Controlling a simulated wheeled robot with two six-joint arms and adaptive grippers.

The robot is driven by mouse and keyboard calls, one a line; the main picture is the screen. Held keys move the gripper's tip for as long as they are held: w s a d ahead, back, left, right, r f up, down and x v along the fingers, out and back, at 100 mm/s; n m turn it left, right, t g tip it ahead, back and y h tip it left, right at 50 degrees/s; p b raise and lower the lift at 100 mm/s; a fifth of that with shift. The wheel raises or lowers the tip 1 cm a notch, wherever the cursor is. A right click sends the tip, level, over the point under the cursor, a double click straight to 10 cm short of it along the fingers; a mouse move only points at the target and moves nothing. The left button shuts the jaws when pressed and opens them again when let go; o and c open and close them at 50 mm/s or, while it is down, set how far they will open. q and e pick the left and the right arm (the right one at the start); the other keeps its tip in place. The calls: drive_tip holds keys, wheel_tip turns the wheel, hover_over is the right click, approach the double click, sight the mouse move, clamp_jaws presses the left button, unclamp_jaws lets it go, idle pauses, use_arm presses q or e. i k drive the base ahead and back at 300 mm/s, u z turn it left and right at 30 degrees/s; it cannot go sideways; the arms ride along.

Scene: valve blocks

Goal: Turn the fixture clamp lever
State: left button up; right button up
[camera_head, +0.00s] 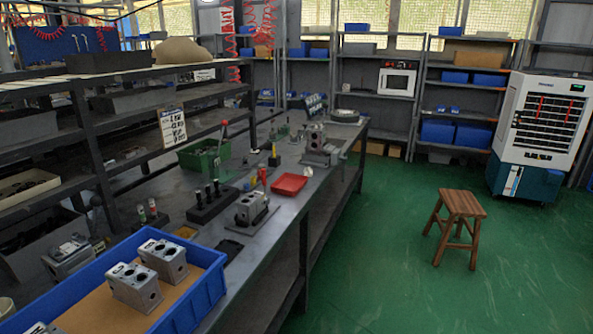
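A grey metal fixture with a valve block (317,138) stands at the far right part of the long dark workbench. Another valve block (252,208) sits on a flat plate nearer to me, close to the bench's right edge. An upright lever with a red tip (222,132) stands by a green bin (204,158) at the left of the bench. I cannot tell which part is the fixture clamp lever. Neither of my grippers is in view.
A blue tray (205,300) with valve blocks (134,287) fills the near left. A red tray (289,184) and a black tool holder (212,203) lie on the bench. A wooden stool (461,204) and a white cooler (540,130) stand right. The green floor between is clear.

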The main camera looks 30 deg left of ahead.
sight(263, 169)
drive_tip(key=z, duration=0.3)
drive_tip(key=i, duration=2.7)
drive_tip(key=u, duration=1.6)
drive_tip(key=i, duration=0.85)
drive_tip(key=u, duration=0.8)
